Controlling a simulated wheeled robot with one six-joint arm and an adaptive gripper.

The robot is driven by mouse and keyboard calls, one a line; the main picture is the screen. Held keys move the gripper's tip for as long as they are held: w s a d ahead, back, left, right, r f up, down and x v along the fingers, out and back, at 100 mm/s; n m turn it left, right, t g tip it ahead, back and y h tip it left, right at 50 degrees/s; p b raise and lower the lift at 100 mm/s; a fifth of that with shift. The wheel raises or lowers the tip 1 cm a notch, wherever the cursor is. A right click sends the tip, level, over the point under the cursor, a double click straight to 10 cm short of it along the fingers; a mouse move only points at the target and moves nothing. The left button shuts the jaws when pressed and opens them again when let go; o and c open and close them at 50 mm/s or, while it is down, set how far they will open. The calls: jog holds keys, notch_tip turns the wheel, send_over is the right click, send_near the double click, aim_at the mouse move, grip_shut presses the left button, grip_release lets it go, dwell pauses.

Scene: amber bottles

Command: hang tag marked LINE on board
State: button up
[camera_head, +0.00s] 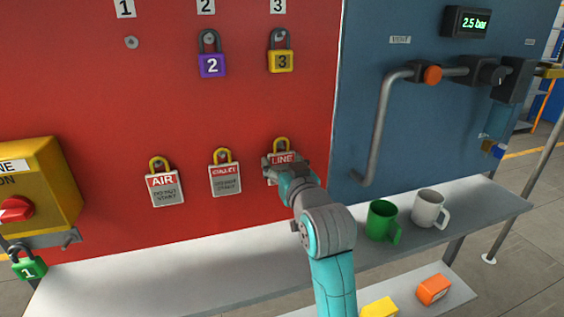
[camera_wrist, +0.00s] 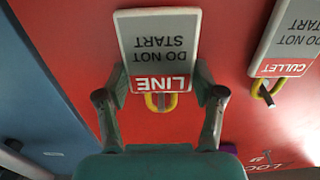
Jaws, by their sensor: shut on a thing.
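The LINE tag (camera_head: 284,158) is a white plate with a red band and a yellow loop at its top. It is upright at the red board (camera_head: 110,110), to the right of the CULLET tag (camera_head: 225,178). My gripper (camera_head: 283,172) is shut on the LINE tag's sides. In the wrist view the LINE tag (camera_wrist: 157,45) appears upside down between the two fingers of my gripper (camera_wrist: 160,98), its loop against the red background. I cannot tell whether the loop is over a peg.
The AIR tag (camera_head: 164,188) hangs farther left. Padlocks 2 (camera_head: 212,65) and 3 (camera_head: 282,61) hang above; the peg under number 1 (camera_head: 131,42) is bare. A green mug (camera_head: 381,222) and a white mug (camera_head: 428,209) stand on the shelf (camera_head: 190,265), right of my arm.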

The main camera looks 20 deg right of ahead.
jog(key=s, duration=0.6)
dwell(1.0)
jog(key=shift+s, duration=0.1)
dwell(1.3)
